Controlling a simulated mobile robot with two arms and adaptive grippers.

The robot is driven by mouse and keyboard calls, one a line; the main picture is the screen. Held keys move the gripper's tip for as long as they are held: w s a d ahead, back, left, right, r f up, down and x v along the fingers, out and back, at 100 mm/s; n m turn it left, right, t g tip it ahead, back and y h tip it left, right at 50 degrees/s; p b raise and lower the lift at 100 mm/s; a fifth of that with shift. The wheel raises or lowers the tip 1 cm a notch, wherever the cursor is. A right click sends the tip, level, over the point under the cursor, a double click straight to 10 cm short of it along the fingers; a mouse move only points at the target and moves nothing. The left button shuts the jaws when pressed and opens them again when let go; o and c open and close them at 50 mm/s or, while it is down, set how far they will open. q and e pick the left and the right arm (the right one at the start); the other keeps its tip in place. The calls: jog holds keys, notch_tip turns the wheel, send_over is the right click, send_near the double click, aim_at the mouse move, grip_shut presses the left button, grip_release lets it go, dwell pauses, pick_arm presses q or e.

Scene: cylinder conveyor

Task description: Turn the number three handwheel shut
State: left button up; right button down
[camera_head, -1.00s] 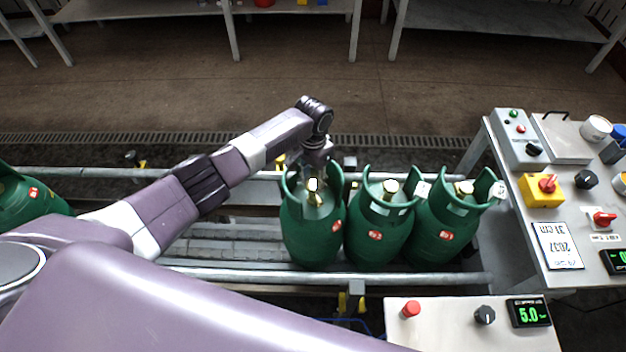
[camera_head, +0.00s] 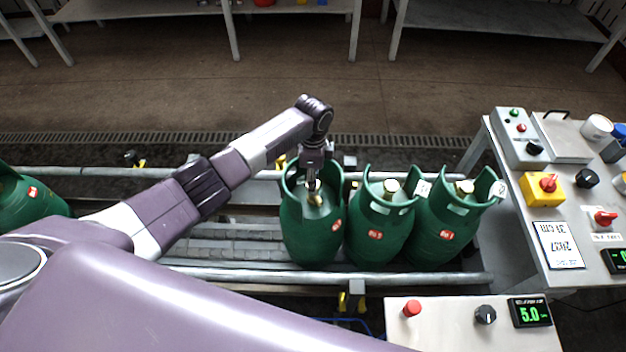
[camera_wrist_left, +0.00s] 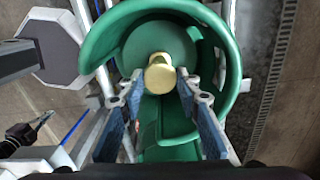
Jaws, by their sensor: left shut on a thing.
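Three green gas cylinders stand together on the conveyor: a left one (camera_head: 312,235), a middle one (camera_head: 374,232) and a right one (camera_head: 436,230). Each has a pale brass valve top inside its collar. My left gripper (camera_head: 314,186) reaches down into the left cylinder's collar and is shut on its brass handwheel (camera_head: 315,199). In the left wrist view the handwheel (camera_wrist_left: 160,73) lies at the fingertips, inside the green collar (camera_wrist_left: 226,62). The fingers partly hide the valve. I cannot read a number on this cylinder. My right gripper is not in view.
Another green cylinder (camera_head: 28,198) stands at the far left of the conveyor. A control table (camera_head: 560,275) with switches stands at the right, and a smaller console (camera_head: 450,325) is at the front. The conveyor's front rail (camera_head: 250,275) runs close by.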

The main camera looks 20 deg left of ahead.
pick_arm(q)
jog(key=shift+m, duration=1)
jog(key=o, duration=1.2)
jog(key=shift+c, duration=0.2)
jog(key=shift+r, duration=0.15)
notch_tip(320, 180, up, 12)
